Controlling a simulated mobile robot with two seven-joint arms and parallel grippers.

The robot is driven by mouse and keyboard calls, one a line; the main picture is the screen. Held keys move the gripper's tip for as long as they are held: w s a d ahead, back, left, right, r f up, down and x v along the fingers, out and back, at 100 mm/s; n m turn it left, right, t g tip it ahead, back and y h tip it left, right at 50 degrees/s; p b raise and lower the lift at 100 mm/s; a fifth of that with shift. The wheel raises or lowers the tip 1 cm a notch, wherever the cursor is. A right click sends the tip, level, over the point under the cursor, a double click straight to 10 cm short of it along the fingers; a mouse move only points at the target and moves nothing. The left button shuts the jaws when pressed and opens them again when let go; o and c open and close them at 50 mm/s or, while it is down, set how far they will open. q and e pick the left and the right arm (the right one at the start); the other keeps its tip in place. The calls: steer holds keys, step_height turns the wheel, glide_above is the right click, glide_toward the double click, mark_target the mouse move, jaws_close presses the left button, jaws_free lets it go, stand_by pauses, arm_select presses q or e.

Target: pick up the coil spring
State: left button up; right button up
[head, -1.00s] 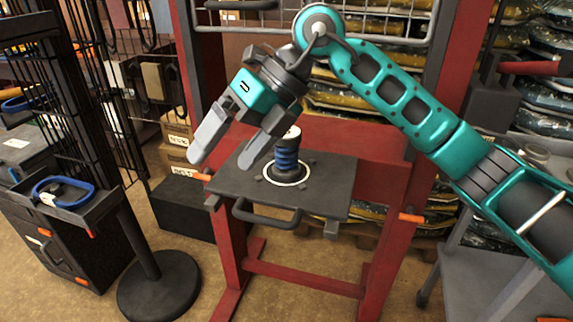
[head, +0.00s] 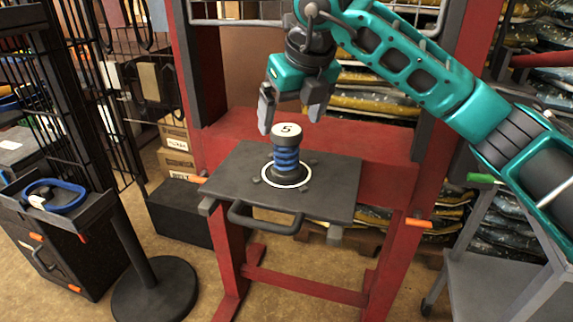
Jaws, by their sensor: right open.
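The coil spring (head: 287,158) is blue and stands upright on a dark plate (head: 228,185) in the red press frame. A pale cap marked 5 (head: 287,130) sits on top of it, and a white ring (head: 265,178) surrounds its base. My right gripper (head: 291,121) is open and points downward just above and behind the cap, with one finger to each side of it. Nothing is between its fingers. Whether a finger touches the cap cannot be told. My left gripper is not in view.
The red frame (head: 232,262) has uprights on both sides of the plate and a wire guard (head: 240,22) above. A black handle (head: 265,222) juts from the plate's front. A stand with a tray holding a blue ring (head: 55,195) is at left; a grey cart (head: 490,285) is at right.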

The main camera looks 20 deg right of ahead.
mark_target(288, 130)
steer(key=x, duration=0.5)
steer(key=shift+s+f+b, duration=0.2)
steer(key=shift+b, duration=0.1)
steer(key=shift+c, duration=0.2)
steer(key=shift+r, duration=0.15)
jaws_close()
